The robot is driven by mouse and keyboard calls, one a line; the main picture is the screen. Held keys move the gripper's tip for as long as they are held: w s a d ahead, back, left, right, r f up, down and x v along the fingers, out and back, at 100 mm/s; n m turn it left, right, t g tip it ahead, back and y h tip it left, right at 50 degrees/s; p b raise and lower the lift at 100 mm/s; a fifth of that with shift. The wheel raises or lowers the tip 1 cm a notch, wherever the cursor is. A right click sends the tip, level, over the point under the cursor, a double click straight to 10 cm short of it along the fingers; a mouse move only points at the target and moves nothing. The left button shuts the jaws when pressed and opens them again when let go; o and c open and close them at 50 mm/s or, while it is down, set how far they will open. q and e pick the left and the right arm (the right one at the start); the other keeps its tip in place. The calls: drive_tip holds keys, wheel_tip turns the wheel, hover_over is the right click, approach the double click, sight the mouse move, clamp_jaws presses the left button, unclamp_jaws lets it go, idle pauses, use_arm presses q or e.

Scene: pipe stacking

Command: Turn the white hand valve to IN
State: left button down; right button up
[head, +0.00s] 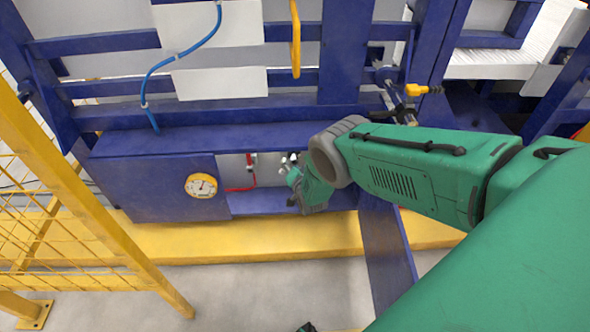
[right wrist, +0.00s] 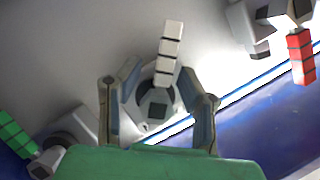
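The white hand valve (right wrist: 168,52) shows in the right wrist view as a segmented white lever standing up from a round grey hub with a dark square centre. It tilts slightly right at its top. My right gripper (right wrist: 160,82) is open, with one finger on each side of the hub and the lever's lower end. I see gaps on both sides, and contact cannot be told. In the head view my right gripper (head: 290,170) reaches into the recess low in the blue frame, where my arm hides most of the valve. My left gripper is not clearly seen. No IN label is readable.
A red-handled valve (right wrist: 301,58) is at upper right, and a green-handled one (right wrist: 14,133) at lower left in the wrist view. A round gauge (head: 201,186) sits left of the recess. A yellow mesh fence (head: 75,200) stands at left.

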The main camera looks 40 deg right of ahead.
drive_tip(key=v, duration=1.1)
drive_tip(key=shift+s+a, duration=0.15)
drive_tip(key=shift+s, duration=0.05)
